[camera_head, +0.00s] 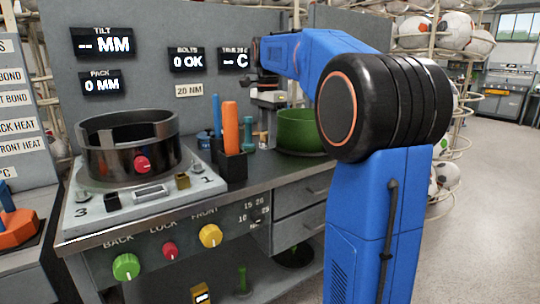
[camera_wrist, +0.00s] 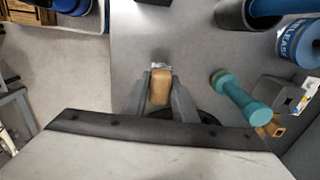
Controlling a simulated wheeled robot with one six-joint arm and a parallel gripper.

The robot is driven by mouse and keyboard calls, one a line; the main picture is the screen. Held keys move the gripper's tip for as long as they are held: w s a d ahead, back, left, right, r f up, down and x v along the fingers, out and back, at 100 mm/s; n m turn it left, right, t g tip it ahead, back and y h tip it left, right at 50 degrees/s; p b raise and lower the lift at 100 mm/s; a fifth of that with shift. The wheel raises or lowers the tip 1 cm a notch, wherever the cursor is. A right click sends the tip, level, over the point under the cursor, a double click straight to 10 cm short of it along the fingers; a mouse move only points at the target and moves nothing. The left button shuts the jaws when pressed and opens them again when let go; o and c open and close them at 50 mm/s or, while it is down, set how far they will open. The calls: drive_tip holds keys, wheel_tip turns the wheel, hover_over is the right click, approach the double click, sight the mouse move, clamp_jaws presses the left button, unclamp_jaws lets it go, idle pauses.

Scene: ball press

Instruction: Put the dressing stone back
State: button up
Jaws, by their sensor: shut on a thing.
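My gripper (camera_wrist: 160,80) is shut on a small tan block (camera_wrist: 160,92), which looks like the dressing stone. The block sits between the two grey fingers in the wrist view, over a plain grey surface. I cannot tell whether it touches that surface. In the head view my gripper (camera_head: 268,92) is at the back of the bench, left of the green bowl (camera_head: 302,131), partly hidden by my arm. The block cannot be made out there. No resting place for the stone can be identified.
A teal dumbbell-shaped tool (camera_wrist: 240,100), a grey block (camera_wrist: 276,94) and a blue roll marked RELEASE (camera_wrist: 299,45) lie to the right in the wrist view. A black tool holder (camera_head: 232,165) and the press ring (camera_head: 130,145) stand on the bench.

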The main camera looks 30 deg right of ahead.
sight(268, 163)
drive_tip(key=shift+f, duration=2.65)
drive_tip(key=shift+f, duration=0.15)
drive_tip(key=o, duration=1)
wheel_tip(268, 163, up, 12)
drive_tip(key=shift+f, duration=0.1)
drive_tip(key=shift+r, duration=0.25)
drive_tip(key=shift+s, duration=0.15)
